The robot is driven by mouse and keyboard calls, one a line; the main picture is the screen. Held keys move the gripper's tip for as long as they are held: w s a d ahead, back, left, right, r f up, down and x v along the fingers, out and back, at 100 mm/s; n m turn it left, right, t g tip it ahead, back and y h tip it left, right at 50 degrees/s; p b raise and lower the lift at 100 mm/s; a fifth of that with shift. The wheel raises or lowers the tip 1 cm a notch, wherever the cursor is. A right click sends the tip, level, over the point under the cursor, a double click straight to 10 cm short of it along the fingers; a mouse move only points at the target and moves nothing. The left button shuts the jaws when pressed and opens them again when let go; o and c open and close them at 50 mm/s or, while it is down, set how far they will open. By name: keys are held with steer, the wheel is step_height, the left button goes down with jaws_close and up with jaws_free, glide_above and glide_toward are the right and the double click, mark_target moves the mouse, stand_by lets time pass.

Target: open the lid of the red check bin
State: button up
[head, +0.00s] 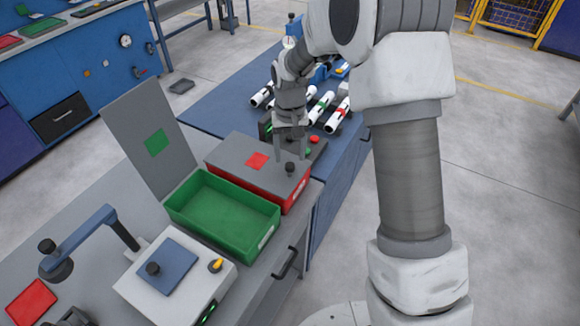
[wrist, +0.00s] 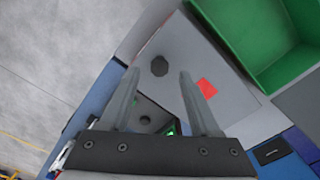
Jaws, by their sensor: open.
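The red check bin (head: 297,194) stands on the grey bench with its grey lid (head: 235,158) shut. The lid bears a red square (head: 257,160) and a black knob (head: 289,168) near its right edge. In the wrist view the lid (wrist: 205,62), red square (wrist: 207,88) and knob (wrist: 159,66) also show. My gripper (head: 291,157) is open and empty above the knob end of the lid, pointing down. In the wrist view the knob appears between and just beyond the fingertips (wrist: 159,74). I cannot tell whether the fingers reach down around it.
An open green bin (head: 222,213) adjoins the red bin, its grey lid (head: 150,140) raised. A white device (head: 175,278) with a blue plate stands in front. White pipes (head: 322,106) lie on the blue bench (head: 215,103) behind. The floor at right is clear.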

mark_target(290, 166)
step_height(290, 166, down, 6)
steer(key=shift+r, duration=0.1)
jaws_close()
stand_by(0.5)
stand_by(1.0)
